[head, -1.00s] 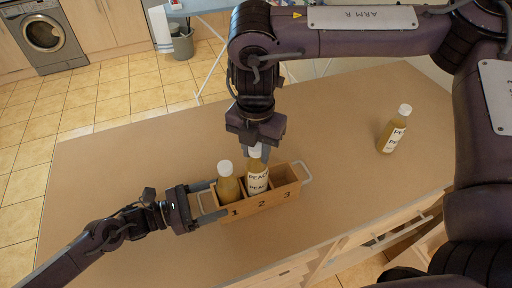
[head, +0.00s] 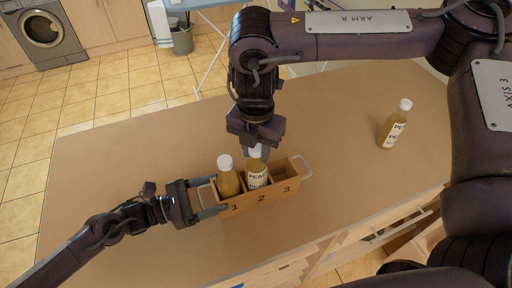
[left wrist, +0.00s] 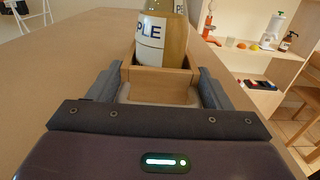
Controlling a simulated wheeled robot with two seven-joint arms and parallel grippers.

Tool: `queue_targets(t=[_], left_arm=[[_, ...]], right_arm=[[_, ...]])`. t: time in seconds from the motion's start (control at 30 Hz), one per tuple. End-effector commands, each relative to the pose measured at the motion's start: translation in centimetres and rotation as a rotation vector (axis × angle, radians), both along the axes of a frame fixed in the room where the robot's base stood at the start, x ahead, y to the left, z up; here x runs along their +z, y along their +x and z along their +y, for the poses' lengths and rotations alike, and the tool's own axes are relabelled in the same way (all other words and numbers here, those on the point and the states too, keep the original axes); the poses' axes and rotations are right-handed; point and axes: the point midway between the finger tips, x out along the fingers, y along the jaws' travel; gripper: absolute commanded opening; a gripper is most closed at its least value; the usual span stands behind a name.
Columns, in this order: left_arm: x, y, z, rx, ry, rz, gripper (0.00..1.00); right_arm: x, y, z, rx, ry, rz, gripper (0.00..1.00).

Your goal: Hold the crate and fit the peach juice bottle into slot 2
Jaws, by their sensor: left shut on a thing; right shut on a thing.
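The wooden crate (head: 273,198) stands on the table with slots marked 1, 2 and 3. My left gripper (head: 208,199) is shut on the crate's left end handle; its fingers also show in the left wrist view (left wrist: 160,95). My right gripper (head: 257,150) points down and is shut on the neck of the peach juice bottle (head: 257,177). That bottle is upright, its lower part inside slot 2; its base is hidden. Another bottle (head: 227,180) stands in slot 1; its label ends in "PLE" in the left wrist view (left wrist: 160,40). Slot 3 is empty.
A third bottle (head: 394,125), its label partly turned away, stands alone at the right of the table (head: 130,170). Table space around the crate is clear. A shelf (left wrist: 245,60) with small items is beyond the table in the left wrist view.

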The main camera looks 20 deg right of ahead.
Motion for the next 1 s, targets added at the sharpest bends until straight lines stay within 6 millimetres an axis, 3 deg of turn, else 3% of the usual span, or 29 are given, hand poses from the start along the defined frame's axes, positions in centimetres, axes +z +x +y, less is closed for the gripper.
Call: queue_targets(t=[0.77, 0.8, 1.0], left_arm=[[0.1, 0.1, 0.0, 0.001, -0.001, -0.001, 0.36], [0.1, 0.1, 0.0, 0.001, -0.001, -0.001, 0.36], [0.1, 0.1, 0.0, 0.001, -0.001, -0.001, 0.36]], right_arm=[[-1.0, 0.1, 0.0, -0.001, 0.001, -0.002, 0.0], [-1.0, 0.1, 0.0, 0.0, 0.001, -0.002, 0.3], [-1.0, 0.0, 0.0, 0.0, 0.0, -0.001, 0.55]])
